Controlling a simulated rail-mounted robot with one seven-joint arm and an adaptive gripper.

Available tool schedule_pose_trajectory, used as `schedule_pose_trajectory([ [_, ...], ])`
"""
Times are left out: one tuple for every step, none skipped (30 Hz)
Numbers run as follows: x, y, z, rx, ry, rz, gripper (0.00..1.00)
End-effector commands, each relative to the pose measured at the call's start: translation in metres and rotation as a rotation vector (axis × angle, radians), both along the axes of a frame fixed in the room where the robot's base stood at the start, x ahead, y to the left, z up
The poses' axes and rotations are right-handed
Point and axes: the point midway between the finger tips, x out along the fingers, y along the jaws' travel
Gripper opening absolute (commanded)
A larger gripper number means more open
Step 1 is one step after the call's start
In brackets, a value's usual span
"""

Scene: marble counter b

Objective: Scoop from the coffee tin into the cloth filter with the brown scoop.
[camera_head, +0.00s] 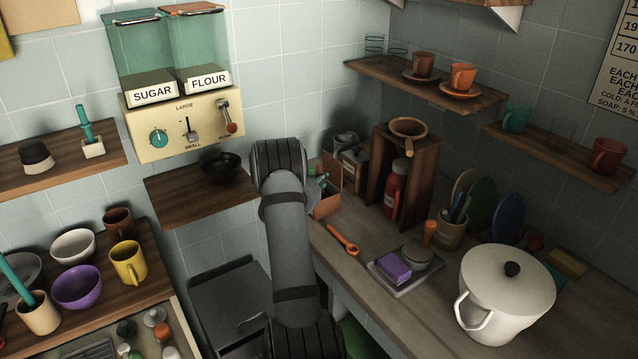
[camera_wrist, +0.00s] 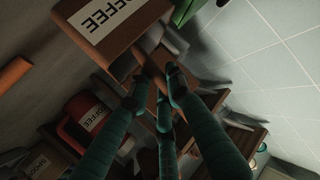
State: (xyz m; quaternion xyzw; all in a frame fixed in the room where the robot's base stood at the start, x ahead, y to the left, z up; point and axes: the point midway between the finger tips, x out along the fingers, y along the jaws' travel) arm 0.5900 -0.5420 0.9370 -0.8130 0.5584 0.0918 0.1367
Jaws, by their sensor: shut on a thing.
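The coffee tin, brown with a white COFFEE label, is at the top of the wrist view (camera_wrist: 112,25). Its brown side shows in the head view (camera_head: 327,205), just right of my arm. My gripper (camera_wrist: 160,88) has its teal fingers closed together near the tin. A thin brown handle, apparently the brown scoop's (camera_wrist: 150,64), runs from the fingertips towards the tin; the bowl is hidden. In the head view my arm covers most of the gripper. The cloth filter's wooden ring (camera_head: 408,127) sits on top of the wooden stand, right of the tin; its cloth is hidden.
A red container (camera_head: 394,188) stands inside the wooden stand (camera_head: 425,160). An orange scoop (camera_head: 343,238) lies on the counter in front. A tray with a purple sponge (camera_head: 393,267), a utensil cup (camera_head: 451,231) and a white pot (camera_head: 505,295) stand to the right.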

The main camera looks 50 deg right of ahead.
Motion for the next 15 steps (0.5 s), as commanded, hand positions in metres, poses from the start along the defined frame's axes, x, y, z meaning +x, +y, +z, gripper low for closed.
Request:
schedule_pose_trajectory([
  [0.0, 0.0, 0.005, -0.001, 0.0, 0.0, 0.0],
  [-0.001, 0.0, 0.007, -0.001, 0.0, 0.0, 0.0],
  [-0.001, 0.0, 0.01, -0.001, 0.0, 0.0, 0.0],
  [-0.001, 0.0, 0.011, -0.001, 0.0, 0.0, 0.0],
  [-0.002, 0.0, 0.013, -0.001, 0.0, 0.0, 0.0],
  [-0.002, 0.0, 0.016, -0.001, 0.0, 0.0, 0.0],
  [-0.002, 0.0, 0.017, -0.001, 0.0, 0.0, 0.0],
  [-0.002, 0.0, 0.019, -0.001, 0.0, 0.0, 0.0],
  [-0.003, 0.001, 0.021, -0.001, 0.0, 0.0, 0.0],
  [-0.003, 0.001, 0.023, 0.0, 0.0, 0.0, 0.0],
  [-0.003, 0.001, 0.025, 0.0, 0.0, 0.0, 0.0],
  [-0.004, 0.001, 0.027, 0.0, -0.001, 0.0, 0.0],
  [-0.004, 0.001, 0.029, 0.0, -0.001, 0.0, 0.0],
  [-0.004, 0.001, 0.031, 0.0, -0.001, 0.001, 0.0],
  [-0.004, 0.001, 0.033, 0.0, -0.001, 0.001, 0.0],
])
